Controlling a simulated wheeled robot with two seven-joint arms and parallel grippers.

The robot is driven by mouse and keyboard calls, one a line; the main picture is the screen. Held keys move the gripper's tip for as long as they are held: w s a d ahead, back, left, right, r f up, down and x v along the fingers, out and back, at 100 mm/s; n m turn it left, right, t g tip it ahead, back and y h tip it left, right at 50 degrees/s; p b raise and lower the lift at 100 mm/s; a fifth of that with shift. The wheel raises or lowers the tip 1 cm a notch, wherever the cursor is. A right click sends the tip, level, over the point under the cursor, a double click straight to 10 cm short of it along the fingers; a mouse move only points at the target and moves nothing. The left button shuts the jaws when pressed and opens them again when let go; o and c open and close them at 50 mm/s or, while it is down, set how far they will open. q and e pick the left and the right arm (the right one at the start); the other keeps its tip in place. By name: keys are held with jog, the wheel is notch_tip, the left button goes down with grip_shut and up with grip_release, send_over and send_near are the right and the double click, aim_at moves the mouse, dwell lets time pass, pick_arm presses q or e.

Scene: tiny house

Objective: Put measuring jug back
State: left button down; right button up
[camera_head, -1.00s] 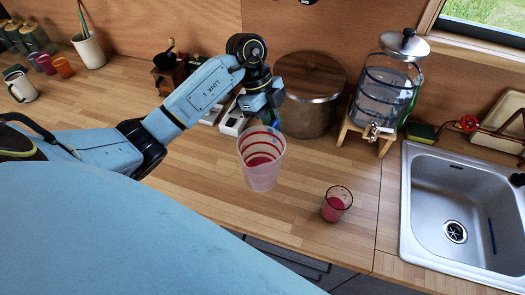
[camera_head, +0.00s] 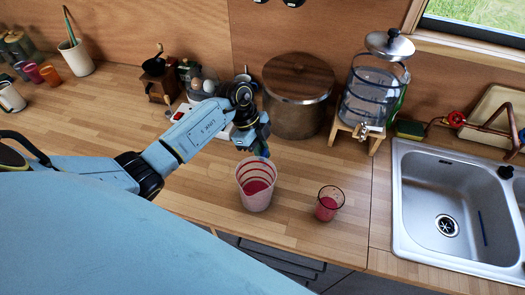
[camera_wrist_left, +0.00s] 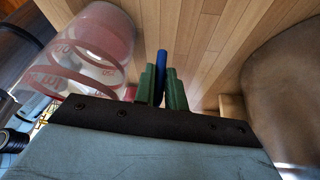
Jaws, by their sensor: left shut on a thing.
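The measuring jug (camera_head: 257,197) is clear with red rings and a pinkish-red inside. It is upright near the front edge of the counter, left of the small glass. Whether its base touches the wood I cannot tell. My left gripper (camera_head: 258,151) is behind its rim and shut on a blue piece, seemingly the jug's handle. In the left wrist view the green fingers (camera_wrist_left: 162,85) close around this blue piece (camera_wrist_left: 162,64), and the jug (camera_wrist_left: 92,45) fills the upper left. The join between handle and jug is hidden. My right gripper is not in view.
A small glass (camera_head: 329,206) with red content stands right of the jug. A lidded pot (camera_head: 297,105), a glass dispenser (camera_head: 374,95) on a wooden stand and a coffee grinder (camera_head: 158,75) stand behind. The sink (camera_head: 450,180) is at right. The counter (camera_head: 95,115) at left is mostly clear.

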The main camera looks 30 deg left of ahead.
pick_arm(q)
jog(key=c, duration=1.5)
grip_release()
jog(key=shift+o, duration=0.2)
jog(key=v, duration=1.2)
jog(key=shift+b, duration=0.35)
